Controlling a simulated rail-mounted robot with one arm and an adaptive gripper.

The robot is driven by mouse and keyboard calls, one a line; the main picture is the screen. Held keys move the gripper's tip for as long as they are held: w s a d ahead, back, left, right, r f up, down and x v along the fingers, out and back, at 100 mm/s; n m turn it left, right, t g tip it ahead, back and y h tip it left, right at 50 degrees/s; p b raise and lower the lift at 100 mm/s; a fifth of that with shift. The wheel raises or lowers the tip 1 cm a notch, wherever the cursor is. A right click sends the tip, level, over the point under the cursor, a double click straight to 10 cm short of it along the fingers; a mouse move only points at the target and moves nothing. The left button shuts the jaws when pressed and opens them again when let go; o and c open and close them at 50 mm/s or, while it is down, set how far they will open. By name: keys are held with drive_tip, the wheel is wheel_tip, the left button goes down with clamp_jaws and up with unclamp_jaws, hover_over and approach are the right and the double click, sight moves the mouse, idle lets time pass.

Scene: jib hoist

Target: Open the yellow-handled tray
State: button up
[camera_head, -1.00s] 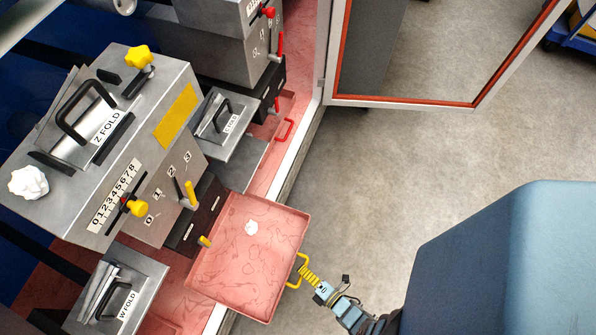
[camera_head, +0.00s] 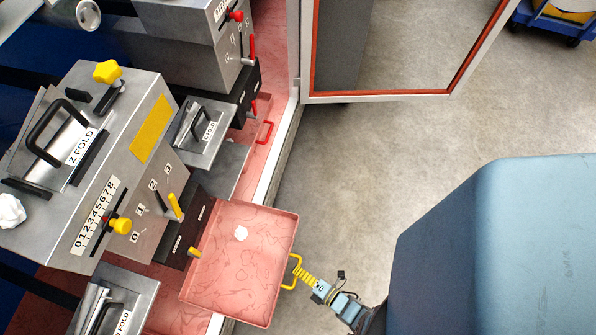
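The pink tray (camera_head: 240,270) with the yellow handle (camera_head: 296,272) is pulled out from under the Z FOLD machine (camera_head: 105,170) and juts past the pale sill. A small white crumpled piece (camera_head: 241,233) lies in it. My gripper (camera_head: 303,275) is at the yellow handle on the tray's right wall. Its yellow ribbed fingers reach the handle from the lower right. The view is too small to show whether the fingers are closed around the handle or only touch it.
A red-handled tray (camera_head: 265,132) sits farther back. An open red-edged door panel (camera_head: 380,95) stands at the upper right. A yellow lever (camera_head: 175,206) and yellow knob (camera_head: 120,226) stick out of the machine. The grey floor (camera_head: 345,170) right of the tray is clear.

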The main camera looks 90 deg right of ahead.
drive_tip(key=v, duration=1.1)
drive_tip(key=shift+s, duration=0.25)
drive_tip(key=shift+a+r, duration=0.1)
